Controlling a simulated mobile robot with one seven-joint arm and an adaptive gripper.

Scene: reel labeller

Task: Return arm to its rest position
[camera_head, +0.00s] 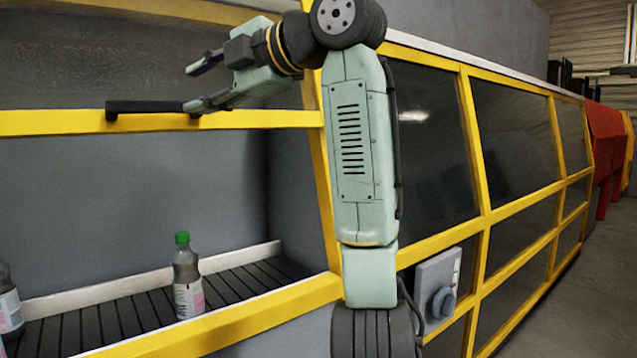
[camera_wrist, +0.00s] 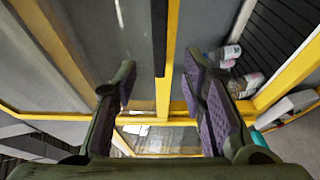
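My gripper (camera_head: 198,84) is at the upper left in the head view, with its two fingers spread apart and nothing between them. It is near the black handle (camera_head: 150,108) on the yellow horizontal bar; the lower finger overlaps the handle's right end in the picture, and I cannot tell whether they touch. In the wrist view the open fingers (camera_wrist: 162,100) show purple pads, with a yellow bar beyond them. My arm rises bent in front of the machine.
A bottle with a green cap (camera_head: 187,277) stands on the slatted conveyor (camera_head: 120,318); another bottle (camera_head: 9,300) is at the left edge. Clear floor (camera_head: 600,290) lies at the far right.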

